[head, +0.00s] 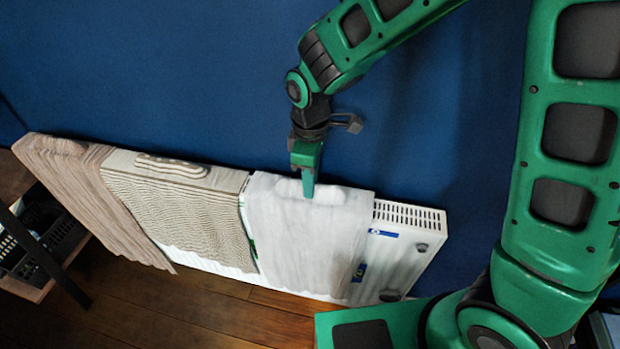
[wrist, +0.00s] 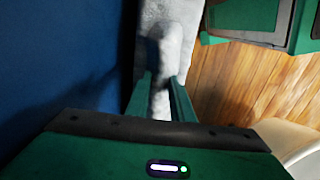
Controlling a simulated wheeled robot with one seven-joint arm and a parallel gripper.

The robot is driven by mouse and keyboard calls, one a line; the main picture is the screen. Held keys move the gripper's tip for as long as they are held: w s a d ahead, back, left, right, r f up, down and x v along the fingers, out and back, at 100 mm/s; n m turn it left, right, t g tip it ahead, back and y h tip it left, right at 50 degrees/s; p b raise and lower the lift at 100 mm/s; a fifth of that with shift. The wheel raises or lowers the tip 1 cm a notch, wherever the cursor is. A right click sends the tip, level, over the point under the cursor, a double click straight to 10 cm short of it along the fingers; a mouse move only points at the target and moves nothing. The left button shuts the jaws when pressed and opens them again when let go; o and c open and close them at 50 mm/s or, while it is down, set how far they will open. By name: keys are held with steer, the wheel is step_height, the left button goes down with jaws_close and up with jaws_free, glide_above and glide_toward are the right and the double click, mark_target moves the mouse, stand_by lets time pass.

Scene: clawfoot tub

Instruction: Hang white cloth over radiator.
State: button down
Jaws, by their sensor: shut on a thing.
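The white cloth (head: 300,235) lies over the top of the white radiator (head: 405,250) and hangs down its front, toward the right part. My gripper (head: 308,190) points down at the cloth's top edge and is shut on a raised fold there. In the wrist view my gripper's two fingers (wrist: 160,90) have the white cloth (wrist: 165,45) between them. The back side of the cloth, against the wall, is hidden.
A striped cloth (head: 185,205) and a brown cloth (head: 85,190) hang on the radiator to the left. A dark basket (head: 45,240) on a shelf stands at far left. A blue wall (head: 160,70) rises behind. Wooden floor (head: 200,305) lies in front.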

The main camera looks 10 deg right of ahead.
steer(key=shift+f, duration=0.65)
steer(key=c, duration=1.5)
jaws_free()
steer(key=shift+o, duration=0.2)
steer(key=shift+r, duration=4)
